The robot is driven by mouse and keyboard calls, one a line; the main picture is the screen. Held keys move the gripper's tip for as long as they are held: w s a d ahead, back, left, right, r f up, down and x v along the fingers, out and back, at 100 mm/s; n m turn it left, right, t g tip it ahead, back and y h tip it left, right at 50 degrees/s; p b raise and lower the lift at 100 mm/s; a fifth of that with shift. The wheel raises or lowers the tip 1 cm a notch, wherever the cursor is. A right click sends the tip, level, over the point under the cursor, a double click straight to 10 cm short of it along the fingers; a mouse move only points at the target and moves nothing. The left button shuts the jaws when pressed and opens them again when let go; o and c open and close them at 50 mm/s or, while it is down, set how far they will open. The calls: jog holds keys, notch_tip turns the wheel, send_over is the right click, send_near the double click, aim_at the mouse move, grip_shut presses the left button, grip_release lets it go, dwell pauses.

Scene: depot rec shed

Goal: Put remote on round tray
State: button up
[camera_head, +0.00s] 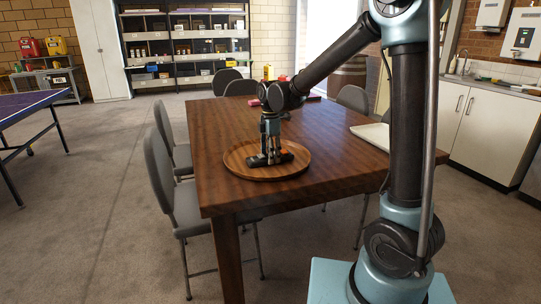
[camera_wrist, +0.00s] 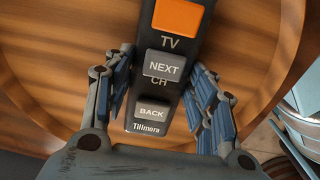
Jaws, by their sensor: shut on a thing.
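The remote is dark with an orange button and grey buttons marked NEXT and BACK; it fills the middle of the wrist view (camera_wrist: 158,98). In the head view the remote (camera_head: 287,156) shows at the round tray, partly hidden by my gripper. My gripper (camera_head: 267,161) points down over the tray, its fingers on both sides of the remote, shut on it; the fingers also show in the wrist view (camera_wrist: 160,95). The round wooden tray (camera_head: 240,169) lies near the front left of the table. Whether the remote touches the tray is hard to tell.
The wooden table (camera_head: 345,171) has bare surface around the tray. A pale rectangular tray (camera_head: 372,134) lies at its right edge, and a pink thing (camera_head: 313,99) lies toward the back. Grey chairs (camera_head: 162,165) stand along its left side.

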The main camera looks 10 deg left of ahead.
jog(key=o, duration=1.2)
jog(key=shift+f, duration=0.1)
notch_tip(320, 180, up, 12)
jog(key=s+d+m, duration=0.2)
jog(key=d+m, duration=0.4)
jog(key=d, duration=0.8)
jog(key=s+d+f+m+t, duration=0.1)
jog(key=s+d+f+m, duration=0.2)
jog(key=s+d+m, duration=0.5)
jog(key=s+d+f+m+t, duration=0.1)
jog(key=s+d+f+m, duration=0.3)
jog(key=d, duration=0.8)
jog(key=s+d+f+m, duration=0.5)
jog(key=s+f+m, duration=0.2)
jog(key=s+f, duration=0.1)
jog(key=shift+s+d+f, duration=0.3)
jog(key=shift+d+f, duration=0.05)
jog(key=shift+f, duration=0.15)
